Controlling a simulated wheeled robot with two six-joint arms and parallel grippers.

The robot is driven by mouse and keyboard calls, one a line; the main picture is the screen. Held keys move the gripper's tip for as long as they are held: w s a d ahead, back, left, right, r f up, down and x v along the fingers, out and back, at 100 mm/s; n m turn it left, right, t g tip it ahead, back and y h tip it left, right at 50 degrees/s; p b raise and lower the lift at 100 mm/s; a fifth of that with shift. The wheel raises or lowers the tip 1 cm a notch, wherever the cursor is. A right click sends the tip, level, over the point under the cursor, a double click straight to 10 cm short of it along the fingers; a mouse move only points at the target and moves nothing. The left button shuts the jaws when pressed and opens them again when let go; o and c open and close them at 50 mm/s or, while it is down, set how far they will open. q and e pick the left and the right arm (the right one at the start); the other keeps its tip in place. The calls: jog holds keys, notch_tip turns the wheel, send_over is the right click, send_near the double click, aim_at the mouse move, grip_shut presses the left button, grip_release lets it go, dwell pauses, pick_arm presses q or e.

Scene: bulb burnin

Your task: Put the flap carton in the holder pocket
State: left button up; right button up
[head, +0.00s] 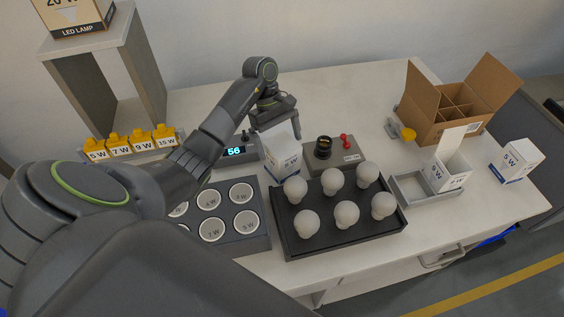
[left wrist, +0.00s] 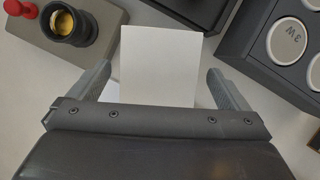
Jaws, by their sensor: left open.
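A white carton (head: 284,167) with a raised flap stands on the table, between the display unit and the bulb tray. My left gripper (head: 276,127) is directly above it, pointing down and open. In the left wrist view, a plain white panel of the carton (left wrist: 160,62) lies between the spread fingers of the left gripper (left wrist: 158,78), with a gap on each side. The grey holder (head: 405,190) is at the right. Its left pocket is empty, and another white carton with a raised flap (head: 451,174) stands in its right part. My right gripper is not in view.
A black tray (head: 338,240) of white bulbs lies in front of the carton. A tester with a black socket (head: 324,150) and red knob is right of it. A grey cup rack (head: 228,236) is at left. A cardboard box (head: 450,112) and a closed carton (head: 515,160) stand right.

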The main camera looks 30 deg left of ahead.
aim_at(283, 153)
pick_arm(q)
jog(key=x, duration=0.3)
jog(key=shift+d+f+p, duration=0.25)
jog(key=shift+d+p, duration=0.1)
jog(key=shift+d, duration=0.05)
jog(key=shift+s+f, duration=0.1)
jog(key=shift+f, duration=0.15)
jog(key=c, duration=1.1)
jog(key=shift+r, duration=0.15)
